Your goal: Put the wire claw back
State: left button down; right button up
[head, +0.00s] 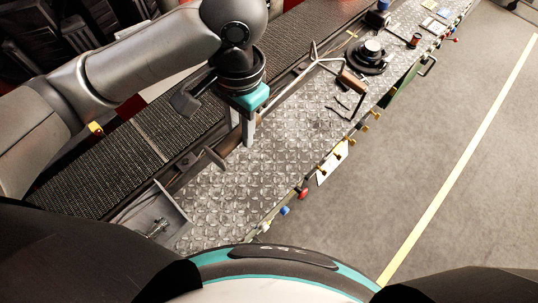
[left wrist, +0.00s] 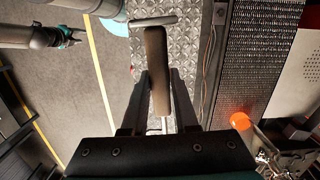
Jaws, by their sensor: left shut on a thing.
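My left gripper (head: 246,130) is shut on the brown handle of a long tool, which I take for the wire claw (head: 226,147). In the left wrist view, the handle (left wrist: 157,75) lies between the fingers (left wrist: 163,92), with a grey crossbar at its far end. A thin metal rod runs from the handle's near end under the gripper. In the head view, a thin rod ending in a fork (head: 314,52) shows beyond the gripper; the wrist hides the join. My right gripper (left wrist: 74,38) shows small in the left wrist view, its opening unclear.
The long metal-plate bench (head: 240,200) holds a black round device (head: 370,55), another brown-handled tool with black wires (head: 353,80), and a grey tray (head: 158,216) at the near left. Coloured knobs line its right edge. A dark textured belt (head: 130,145) runs alongside.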

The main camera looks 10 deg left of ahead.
pick_arm(q)
jog(key=shift+f+b, duration=1.8)
jog(key=shift+f, duration=8.05)
jog(key=c, duration=0.7)
grip_release()
jog(key=shift+f, duration=0.1)
jog(key=r, duration=0.4)
jog(key=r+p, duration=0.1)
jog(key=r, duration=0.3)
jog(key=w+r, duration=0.1)
jog(key=r, duration=0.3)
jog(key=shift+d+r+p, duration=0.1)
jog(key=shift+d+p, duration=0.2)
